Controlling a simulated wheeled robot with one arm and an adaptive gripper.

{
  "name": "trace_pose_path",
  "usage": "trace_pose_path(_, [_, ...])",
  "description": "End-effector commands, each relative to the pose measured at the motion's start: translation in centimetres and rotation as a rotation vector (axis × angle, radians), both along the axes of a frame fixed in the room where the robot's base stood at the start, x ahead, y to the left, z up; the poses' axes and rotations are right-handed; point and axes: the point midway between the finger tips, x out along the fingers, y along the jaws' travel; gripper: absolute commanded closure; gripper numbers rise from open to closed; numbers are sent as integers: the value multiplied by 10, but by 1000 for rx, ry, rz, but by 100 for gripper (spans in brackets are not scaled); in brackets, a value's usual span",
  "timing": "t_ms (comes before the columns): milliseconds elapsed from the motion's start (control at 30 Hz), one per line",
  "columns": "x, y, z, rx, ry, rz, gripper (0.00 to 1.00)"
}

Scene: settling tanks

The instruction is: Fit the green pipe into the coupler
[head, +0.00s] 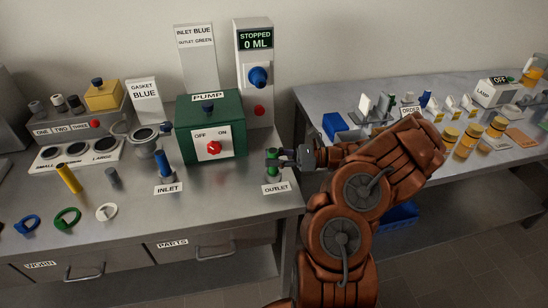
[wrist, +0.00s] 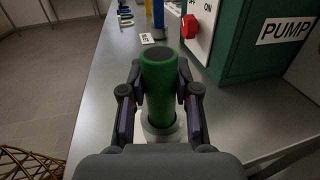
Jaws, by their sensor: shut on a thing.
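The green pipe (head: 271,171) stands upright at the OUTLET label (head: 276,189), near the front right of the steel bench. In the wrist view the green pipe (wrist: 160,85) fills the middle, its dark open top facing up. My gripper (head: 280,157) reaches in from the right and is shut on the pipe, with a finger on each side of it. A pale ring, the coupler (wrist: 165,133), shows around the foot of the pipe in the wrist view. How deep the pipe sits in it is hidden.
The green PUMP box (head: 211,132) with its red switch stands behind and left. A blue pipe stands at the INLET label (head: 168,188). A yellow tube (head: 69,178) and several coloured rings lie on the left. A second bench is at the right.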

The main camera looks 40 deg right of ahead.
Motion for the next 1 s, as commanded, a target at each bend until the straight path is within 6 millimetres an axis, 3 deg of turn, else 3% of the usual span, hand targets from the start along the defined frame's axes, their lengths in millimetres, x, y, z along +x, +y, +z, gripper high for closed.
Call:
trace_pose_path(200, [-1,1,-7,7,8,0,100])
trace_pose_path(233, [-1,1,-8,7,8,0,67])
trace_pose_path(500, [-2,1,-9,9,11,-1,40])
trace_pose_path(1000, [-7,-7,-11,10,12,-5,40])
